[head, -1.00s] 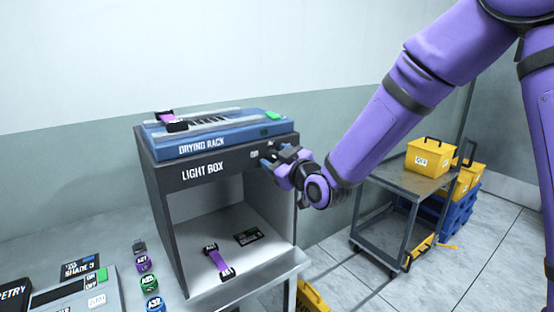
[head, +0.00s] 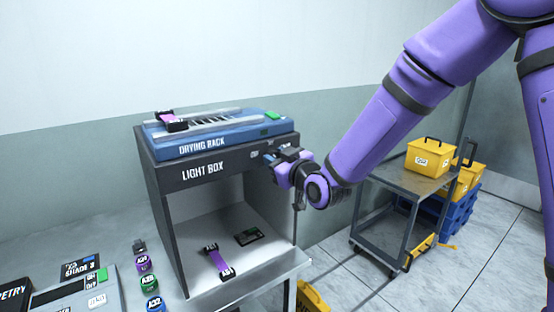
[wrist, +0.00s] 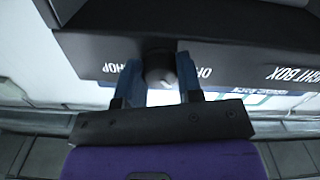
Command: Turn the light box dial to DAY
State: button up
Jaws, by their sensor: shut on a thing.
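The light box (head: 205,172) stands on the table, a dark cabinet with an open, pale inside. Its dial (wrist: 160,66) is a dark round knob on the front top panel. My gripper (wrist: 159,80) is shut on the dial, with one blue finger on each side. In the wrist view the OFF label (wrist: 204,72) and the SHOP label (wrist: 120,67) appear upside down beside the knob. I cannot read a DAY label or see where the knob points. In the head view my gripper (head: 269,157) hides the dial at the panel's right end.
A blue drying rack (head: 215,141) lies on top of the light box. A purple webbing piece (head: 218,261) and a dark card (head: 248,237) lie inside. Several small labelled items stand left of the box. A cart (head: 400,190) with yellow boxes stands right.

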jog(key=shift+m, duration=4)
jog(key=o, duration=0.9)
jog(key=shift+s, duration=0.1)
jog(key=v, duration=1)
jog(key=shift+s+d, duration=0.25)
